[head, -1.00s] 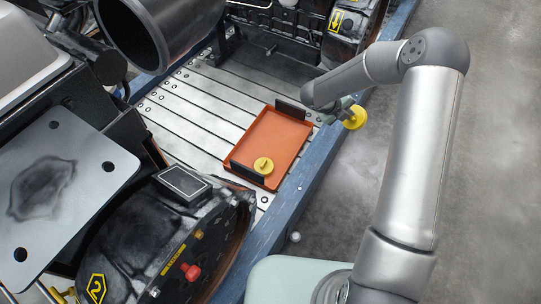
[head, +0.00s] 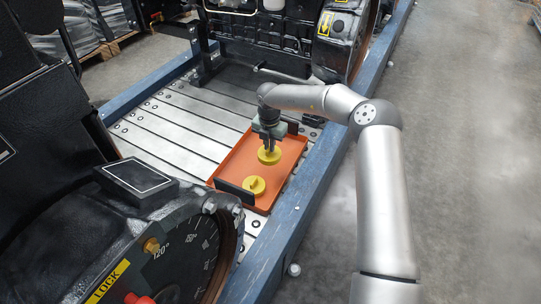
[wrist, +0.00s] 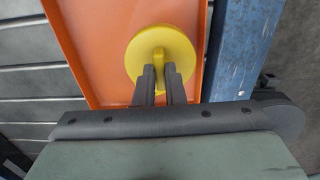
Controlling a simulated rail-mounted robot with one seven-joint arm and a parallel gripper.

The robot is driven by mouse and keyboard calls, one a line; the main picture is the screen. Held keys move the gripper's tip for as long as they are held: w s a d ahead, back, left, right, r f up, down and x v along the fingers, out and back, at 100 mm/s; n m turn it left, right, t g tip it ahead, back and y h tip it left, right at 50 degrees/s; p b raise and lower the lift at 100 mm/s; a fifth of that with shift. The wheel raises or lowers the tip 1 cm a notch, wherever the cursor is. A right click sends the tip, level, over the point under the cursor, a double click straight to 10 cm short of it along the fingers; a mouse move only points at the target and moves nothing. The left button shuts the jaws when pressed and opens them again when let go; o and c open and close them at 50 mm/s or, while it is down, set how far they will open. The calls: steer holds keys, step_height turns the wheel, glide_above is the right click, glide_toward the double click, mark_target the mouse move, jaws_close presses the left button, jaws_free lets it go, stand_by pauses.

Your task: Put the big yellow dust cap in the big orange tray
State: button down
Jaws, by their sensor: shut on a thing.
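My gripper (head: 262,151) is shut on a yellow dust cap (head: 269,156), over the middle to far part of the orange tray (head: 231,165). In the wrist view the two dark fingers (wrist: 159,80) grip the raised tab of this round yellow cap (wrist: 148,38), and the orange tray (wrist: 92,60) shows behind it. I cannot tell whether the held cap touches the tray floor. A second yellow cap (head: 254,186) lies in the near part of the tray and looks slightly smaller.
The tray has dark upright handles at its near end (head: 234,194) and far end (head: 292,127). It stands on a slotted metal bed beside a blue rail (head: 300,202). Black engines flank it at near left and back. Bare slats (head: 180,135) lie left of the tray.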

steer(key=w+f+b, duration=0.1)
steer(key=w+f, duration=0.1)
steer(key=w+f+b, duration=0.1)
steer(key=w+f, duration=0.2)
steer(key=w+f+b, duration=0.1)
steer(key=w+f, duration=0.1)
steer(key=shift+w+d+f, duration=0.2)
steer(key=shift+w+d, duration=0.05)
steer(key=shift+w, duration=0.1)
step_height(320, 180, down, 3)
steer(key=shift+b, duration=0.95)
steer(key=shift+r, duration=0.1)
steer(key=c, duration=1.5)
jaws_free()
